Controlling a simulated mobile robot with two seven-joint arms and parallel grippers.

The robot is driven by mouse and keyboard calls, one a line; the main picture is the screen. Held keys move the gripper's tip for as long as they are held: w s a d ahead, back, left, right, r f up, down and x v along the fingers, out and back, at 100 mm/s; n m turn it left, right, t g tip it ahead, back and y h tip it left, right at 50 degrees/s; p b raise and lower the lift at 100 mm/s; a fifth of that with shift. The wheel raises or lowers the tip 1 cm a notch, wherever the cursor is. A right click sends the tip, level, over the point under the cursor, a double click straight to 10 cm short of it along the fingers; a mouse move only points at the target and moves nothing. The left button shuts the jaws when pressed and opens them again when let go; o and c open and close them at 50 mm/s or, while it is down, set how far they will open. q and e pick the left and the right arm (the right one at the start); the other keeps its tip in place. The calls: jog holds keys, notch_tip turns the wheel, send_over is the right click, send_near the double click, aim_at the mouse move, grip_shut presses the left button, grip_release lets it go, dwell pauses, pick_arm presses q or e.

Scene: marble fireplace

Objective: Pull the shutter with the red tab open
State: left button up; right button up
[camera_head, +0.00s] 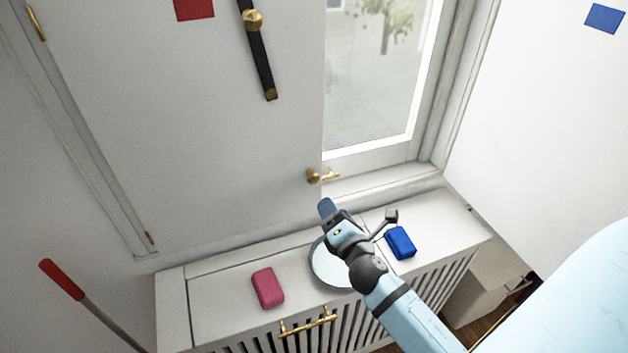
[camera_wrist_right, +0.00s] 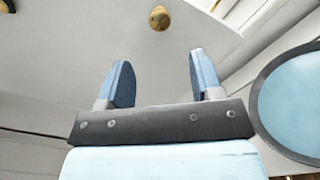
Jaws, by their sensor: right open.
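The shutter (camera_head: 190,120) is a large white panel across the left part of the window. The red tab (camera_head: 194,9) is near its top, cut by the frame's edge. A round brass knob (camera_head: 314,177) sits at its lower right corner; a brass knob also shows in the right wrist view (camera_wrist_right: 159,18), ahead of the fingers. My right gripper (camera_head: 328,208) is just below the knob in the head view, over the sill. In the wrist view its fingers (camera_wrist_right: 162,78) are apart with nothing between them. My left gripper is not in view.
A blue tab (camera_head: 605,18) marks the white panel at right. The cabinet top (camera_head: 215,317) below carries a pink block (camera_head: 268,288), a blue block (camera_head: 401,243) and a round dish (camera_head: 322,270), partly behind my arm. A black bar (camera_head: 261,62) hangs on the shutter. A red-handled rod (camera_head: 62,280) stands left.

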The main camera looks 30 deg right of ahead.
aim_at(315, 181)
jog(key=p+x, duration=0.1)
jog(key=x, duration=1)
jog(key=shift+w+a+r+p, duration=0.1)
jog(key=shift+w+a+p, duration=0.1)
jog(key=shift+p, duration=0.15)
jog(key=shift+w+d, duration=0.2)
jog(key=shift+w, duration=0.4)
grip_shut()
